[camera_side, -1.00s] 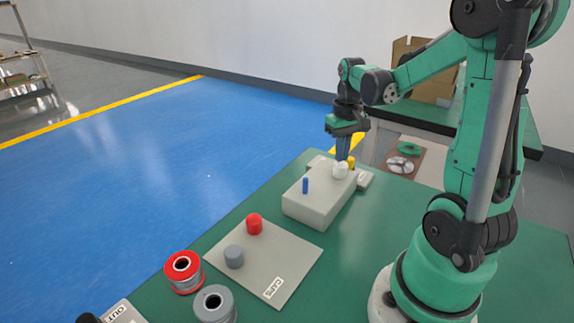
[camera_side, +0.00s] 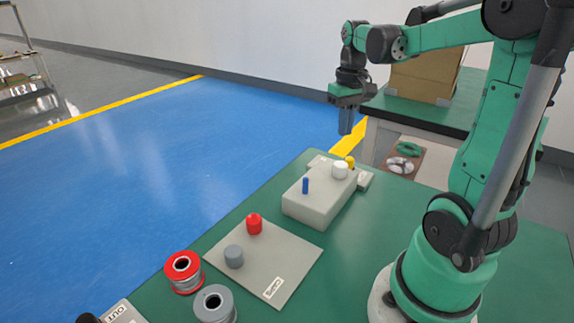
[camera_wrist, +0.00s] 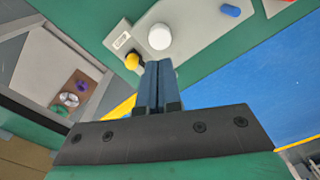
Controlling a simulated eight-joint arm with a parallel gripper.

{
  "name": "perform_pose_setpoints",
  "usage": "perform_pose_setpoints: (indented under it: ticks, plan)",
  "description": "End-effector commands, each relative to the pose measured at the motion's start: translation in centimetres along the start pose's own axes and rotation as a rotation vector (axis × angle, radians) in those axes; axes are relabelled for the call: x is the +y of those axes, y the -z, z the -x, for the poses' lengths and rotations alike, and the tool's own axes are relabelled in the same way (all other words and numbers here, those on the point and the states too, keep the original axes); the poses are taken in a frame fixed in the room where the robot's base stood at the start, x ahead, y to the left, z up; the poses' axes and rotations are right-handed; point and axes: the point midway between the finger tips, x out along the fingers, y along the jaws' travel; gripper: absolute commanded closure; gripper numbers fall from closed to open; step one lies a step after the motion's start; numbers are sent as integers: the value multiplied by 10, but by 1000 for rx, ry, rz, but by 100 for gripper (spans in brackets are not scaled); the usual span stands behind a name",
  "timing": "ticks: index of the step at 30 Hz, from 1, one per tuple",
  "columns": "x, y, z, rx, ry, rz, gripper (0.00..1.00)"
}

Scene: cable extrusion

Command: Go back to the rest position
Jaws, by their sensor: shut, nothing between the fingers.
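My gripper (camera_side: 346,131) is shut and empty, raised above the far end of the green table (camera_side: 375,235). Its fingers point down and are apart from everything below. In the wrist view the two fingers (camera_wrist: 158,68) lie side by side. Below them is a light grey box (camera_side: 318,207) with a white cylinder (camera_side: 340,170) and a blue peg (camera_side: 305,186) on top. The white cylinder also shows in the wrist view (camera_wrist: 160,37). A small yellow knob (camera_wrist: 132,61) is beside it.
A grey plate (camera_side: 285,250) holds a red cylinder (camera_side: 254,223) and a grey cylinder (camera_side: 234,257). A red spool (camera_side: 183,271) and a grey spool (camera_side: 214,303) stand near the front edge. A cardboard box (camera_side: 425,77) is on a bench behind. The air around my gripper is clear.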

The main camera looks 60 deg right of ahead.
Motion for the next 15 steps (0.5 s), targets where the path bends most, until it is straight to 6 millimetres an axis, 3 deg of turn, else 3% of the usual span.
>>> perform_pose_setpoints:
  ticks: [5, 8, 12, 15]
  plan:
    - [-19, -2, 1, 47, -7, 46, 100]
    - [-54, -9, 2, 144, -11, 134, 100]
    - [-112, -29, 0, 328, 18, 290, 100]
    - [-145, -46, -4, 445, 63, 383, 100]
